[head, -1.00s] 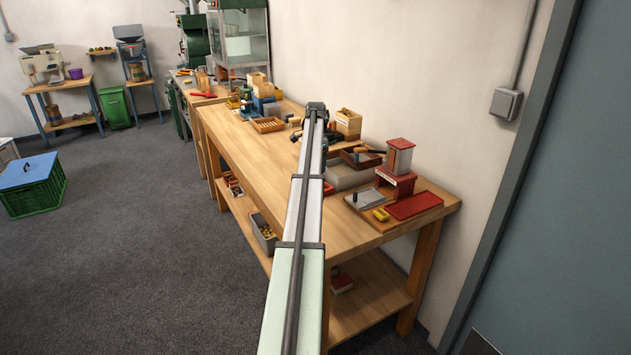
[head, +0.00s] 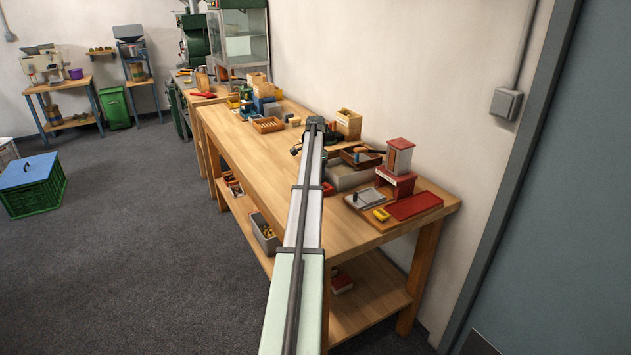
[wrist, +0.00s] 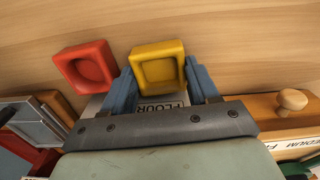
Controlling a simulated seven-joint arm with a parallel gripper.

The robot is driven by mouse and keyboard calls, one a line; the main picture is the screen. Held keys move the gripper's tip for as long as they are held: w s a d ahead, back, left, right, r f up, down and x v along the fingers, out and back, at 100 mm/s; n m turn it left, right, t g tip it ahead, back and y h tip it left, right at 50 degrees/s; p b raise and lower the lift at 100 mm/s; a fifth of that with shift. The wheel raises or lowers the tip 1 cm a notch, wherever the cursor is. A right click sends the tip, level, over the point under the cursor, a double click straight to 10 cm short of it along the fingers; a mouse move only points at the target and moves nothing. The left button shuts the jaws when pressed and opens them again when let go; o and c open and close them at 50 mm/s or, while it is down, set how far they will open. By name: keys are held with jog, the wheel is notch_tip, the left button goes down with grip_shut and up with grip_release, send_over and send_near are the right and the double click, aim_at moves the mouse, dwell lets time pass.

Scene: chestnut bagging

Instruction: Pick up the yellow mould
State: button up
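The yellow mould (wrist: 158,66) is a square block with a recess, at the upper middle of the wrist view. My gripper (wrist: 161,76) has its two blue fingers at the mould's left and right sides. I see no clear gap on either side, but cannot tell whether the fingers press on it. A red mould (wrist: 88,68) of similar shape lies just left of the left finger. In the head view my arm hides the yellow mould and the fingers.
A wooden block with a round knob (wrist: 291,100) is at the right, and a grey-and-red item (wrist: 38,124) at the left. Bare wooden bench top (wrist: 240,40) lies beyond the moulds.

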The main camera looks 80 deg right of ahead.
jog(key=c, duration=0.4)
jog(key=shift+c, duration=0.2)
